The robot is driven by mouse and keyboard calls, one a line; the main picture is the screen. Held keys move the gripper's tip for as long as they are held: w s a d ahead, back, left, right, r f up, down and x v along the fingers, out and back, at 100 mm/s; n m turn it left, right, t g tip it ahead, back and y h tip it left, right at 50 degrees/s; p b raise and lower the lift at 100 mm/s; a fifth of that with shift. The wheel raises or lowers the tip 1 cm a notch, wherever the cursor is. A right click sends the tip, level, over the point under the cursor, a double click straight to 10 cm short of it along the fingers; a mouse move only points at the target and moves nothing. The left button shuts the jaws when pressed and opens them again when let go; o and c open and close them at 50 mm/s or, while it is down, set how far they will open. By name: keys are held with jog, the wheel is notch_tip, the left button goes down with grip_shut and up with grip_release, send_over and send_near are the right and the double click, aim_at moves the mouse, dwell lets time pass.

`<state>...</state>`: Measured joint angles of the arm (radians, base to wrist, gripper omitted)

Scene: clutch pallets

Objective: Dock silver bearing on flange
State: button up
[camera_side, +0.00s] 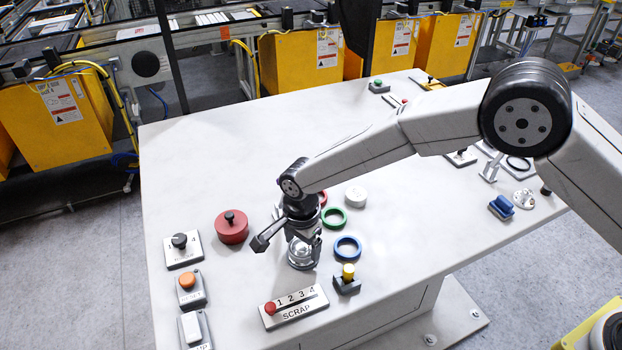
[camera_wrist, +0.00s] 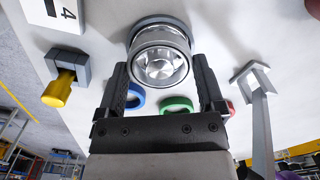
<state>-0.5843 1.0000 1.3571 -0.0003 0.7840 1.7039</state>
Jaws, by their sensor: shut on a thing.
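The silver bearing (camera_side: 301,254) is a short, shiny cylinder on or just above the white table, left of the blue ring. In the wrist view the bearing (camera_wrist: 160,65) sits between both fingers, its bright round opening facing the camera. My gripper (camera_wrist: 161,66) is shut on its sides, and in the side view my gripper (camera_side: 303,238) hides its upper part. A grey-blue rim shows behind the bearing; I cannot tell if it is a separate part. A round silver piece at the table's right, possibly the flange (camera_side: 523,198), stands far from my gripper.
A blue ring (camera_side: 347,247), a green ring (camera_side: 333,218) and a white disc (camera_side: 356,196) lie right of my gripper. A red knobbed cylinder (camera_side: 231,227) is left. The SCRAP plate (camera_side: 293,306) and yellow-topped fixture (camera_side: 347,279) are in front.

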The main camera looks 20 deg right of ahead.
jog(key=shift+f, duration=0.5)
jog(key=o, duration=1.1)
jog(key=shift+c, duration=0.2)
notch_tip(320, 180, up, 11)
dwell(1.0)
jog(key=shift+d, duration=0.1)
dwell(0.4)
jog(key=s+d+r+n+t, duration=0.1)
jog(key=s+d+r+n, duration=0.15)
jog(key=d, duration=0.65)
jog(key=s+d+r+n, duration=0.15)
jog(key=d+n, duration=0.25)
jog(key=d, duration=0.6)
jog(key=s+d+f+n+t, duration=0.1)
jog(key=s+d+n, duration=0.5)
jog(key=s+d, duration=0.5)
jog(key=shift+s+f+t, duration=0.2)
jog(key=shift+s+t, duration=0.1)
jog(key=shift+s, duration=0.9)
